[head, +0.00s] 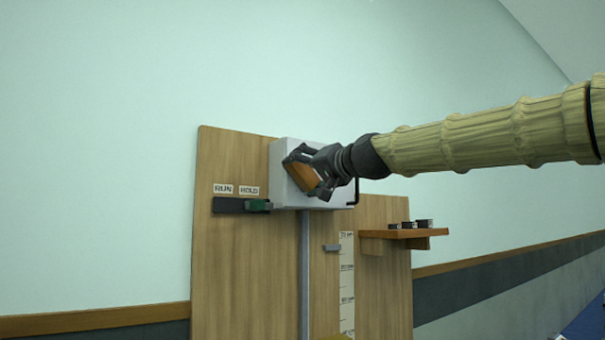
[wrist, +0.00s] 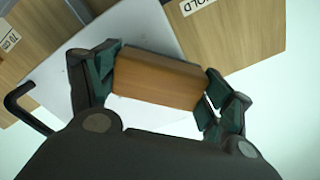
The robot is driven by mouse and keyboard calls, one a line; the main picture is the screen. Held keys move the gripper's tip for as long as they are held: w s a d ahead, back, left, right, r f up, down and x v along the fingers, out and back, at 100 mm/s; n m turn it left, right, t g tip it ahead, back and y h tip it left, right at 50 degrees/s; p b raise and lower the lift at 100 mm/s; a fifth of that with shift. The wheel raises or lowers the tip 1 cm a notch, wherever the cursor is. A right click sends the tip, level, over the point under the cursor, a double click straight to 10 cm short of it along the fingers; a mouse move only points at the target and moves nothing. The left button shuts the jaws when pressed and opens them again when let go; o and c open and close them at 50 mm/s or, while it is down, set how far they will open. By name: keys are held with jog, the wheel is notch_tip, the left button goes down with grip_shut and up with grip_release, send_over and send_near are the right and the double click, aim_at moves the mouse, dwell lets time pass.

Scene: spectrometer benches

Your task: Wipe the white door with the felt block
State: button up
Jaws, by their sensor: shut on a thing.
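The white door (head: 283,155) is the front of a box on a wooden panel in the head view. In the wrist view the white door (wrist: 158,24) fills the area behind the gripper. My gripper (head: 303,177) is in front of the door and shut on the felt block. The felt block (wrist: 158,80) has a wood-brown back and sits between the two fingers in the wrist view; the block (head: 302,176) also shows in the head view. Its felt face is hidden, and I cannot tell whether it touches the door.
A black handle (head: 355,192) sticks out at the box's right edge. A wooden shelf (head: 405,234) with small black items is at lower right. A vertical scale (head: 346,285) hangs below.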

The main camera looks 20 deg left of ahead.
jog(key=w+d+p, duration=0.1)
jog(key=w+d, duration=0.5)
jog(key=w, duration=0.2)
jog(key=shift+w+d+r+p, duration=0.15)
jog(key=shift+w+d+p, duration=0.05)
jog(key=shift+d+p, duration=0.15)
dwell(0.9)
jog(key=shift+d, duration=0.1)
